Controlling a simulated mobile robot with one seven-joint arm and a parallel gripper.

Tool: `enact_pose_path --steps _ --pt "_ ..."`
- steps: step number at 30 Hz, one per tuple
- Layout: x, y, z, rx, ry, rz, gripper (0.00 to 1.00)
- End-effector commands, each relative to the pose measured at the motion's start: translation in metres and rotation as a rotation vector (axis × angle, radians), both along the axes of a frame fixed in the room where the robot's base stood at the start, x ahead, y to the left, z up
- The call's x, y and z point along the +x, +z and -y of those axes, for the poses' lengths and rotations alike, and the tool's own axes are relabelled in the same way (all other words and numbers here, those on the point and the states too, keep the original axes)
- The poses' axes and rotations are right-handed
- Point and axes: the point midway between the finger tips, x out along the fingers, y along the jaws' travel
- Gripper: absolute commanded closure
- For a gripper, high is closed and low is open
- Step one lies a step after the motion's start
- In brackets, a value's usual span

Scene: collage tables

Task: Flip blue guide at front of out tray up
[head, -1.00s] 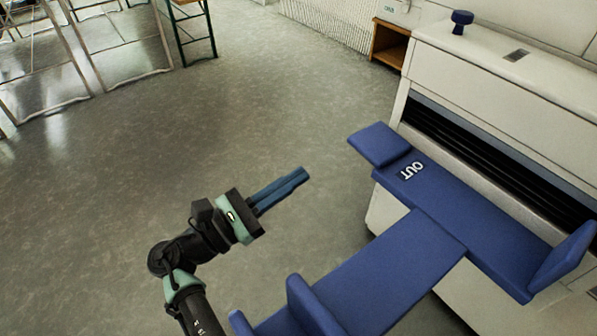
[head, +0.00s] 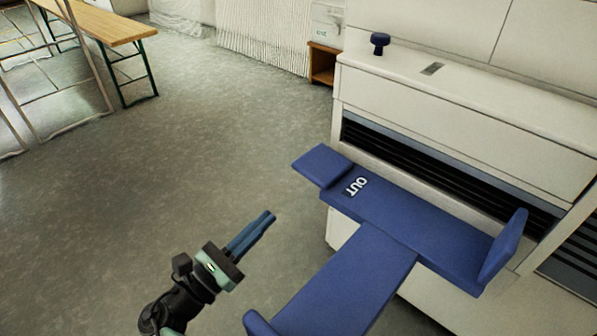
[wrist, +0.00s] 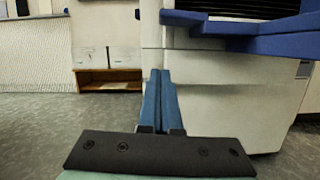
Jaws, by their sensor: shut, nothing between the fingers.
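The blue out tray (head: 400,225), marked "OUT", juts from the white machine. A blue guide (head: 322,166) at its left end lies folded outward, nearly flat. A guide (head: 503,247) at its right end stands up. A blue arm (head: 345,290) extends toward me, with an upright blue piece (head: 262,325) cut by the bottom edge. My gripper (head: 268,216) is shut and empty, left of the tray and apart from it. In the wrist view, its fingers (wrist: 158,76) point ahead, with the tray (wrist: 275,45) at upper right and the folded guide (wrist: 185,17) above the fingertips.
The white machine (head: 460,110) stands behind the tray, with a dark blue knob (head: 380,40) on top. A wooden shelf (head: 322,65) is at the back. A wooden table (head: 100,25) is at upper left. The grey floor (head: 190,150) left of the tray is clear.

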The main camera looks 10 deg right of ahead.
Motion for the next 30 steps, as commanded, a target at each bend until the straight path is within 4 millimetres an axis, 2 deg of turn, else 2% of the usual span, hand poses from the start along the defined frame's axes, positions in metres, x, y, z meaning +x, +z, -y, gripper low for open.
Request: enact_pose_path --steps 5,8,21,24,30 --pt "0.002 0.000 0.004 0.001 -0.003 0.000 1.00" --pt "0.007 0.001 0.013 0.002 -0.005 0.002 1.00" --pt "0.053 0.023 0.086 0.000 -0.003 0.007 1.00" --pt "0.051 0.039 0.083 0.002 0.001 0.007 1.00" --pt "0.050 0.058 0.084 0.001 0.000 0.004 1.00"
